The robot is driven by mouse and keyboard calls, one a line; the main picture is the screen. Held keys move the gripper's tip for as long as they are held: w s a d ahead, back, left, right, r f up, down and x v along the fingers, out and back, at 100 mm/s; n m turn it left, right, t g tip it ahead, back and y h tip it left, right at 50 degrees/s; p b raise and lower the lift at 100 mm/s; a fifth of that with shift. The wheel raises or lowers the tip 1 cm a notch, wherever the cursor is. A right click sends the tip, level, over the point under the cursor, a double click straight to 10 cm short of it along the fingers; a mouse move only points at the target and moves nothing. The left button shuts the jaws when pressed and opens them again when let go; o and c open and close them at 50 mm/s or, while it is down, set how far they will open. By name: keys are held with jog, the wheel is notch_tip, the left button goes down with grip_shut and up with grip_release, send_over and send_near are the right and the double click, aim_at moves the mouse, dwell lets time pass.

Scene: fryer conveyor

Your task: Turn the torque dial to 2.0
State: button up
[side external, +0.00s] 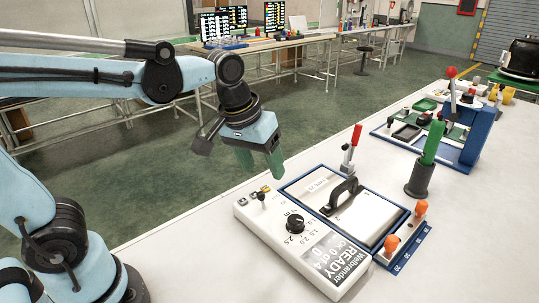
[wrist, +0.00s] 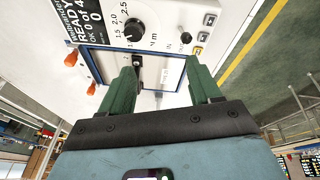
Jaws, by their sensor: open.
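The torque dial (side external: 295,223) is a round black knob on the white face of the Wellbrander unit (side external: 262,232), with printed numbers including 1.5, 2.0 and 2.5 beside it. In the wrist view the dial (wrist: 136,31) shows beyond the fingertips; which number it points to is too small to tell. The unit's display (side external: 338,262) reads READY. My gripper (side external: 268,160) hangs above and behind the unit, apart from the dial. Its green fingers are spread and empty in the wrist view (wrist: 164,72).
A black handle (side external: 341,195) stands on the white plate inside the blue frame beside the dial. A small black knob (side external: 262,196), a red-tipped lever (side external: 352,143), a green-handled tool in a dark holder (side external: 420,180) and orange knobs (side external: 391,244) are near. The front-left tabletop is clear.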

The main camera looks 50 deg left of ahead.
aim_at(296, 219)
jog(key=w+d+n+g, duration=0.3)
jog(key=w+d+g, duration=0.1)
jog(key=w+d, duration=0.15)
jog(key=f, duration=1.2)
jog(key=shift+s+f, duration=0.15)
jog(key=shift+s, duration=0.25)
jog(key=shift+c, duration=0.4)
jog(key=c, duration=1)
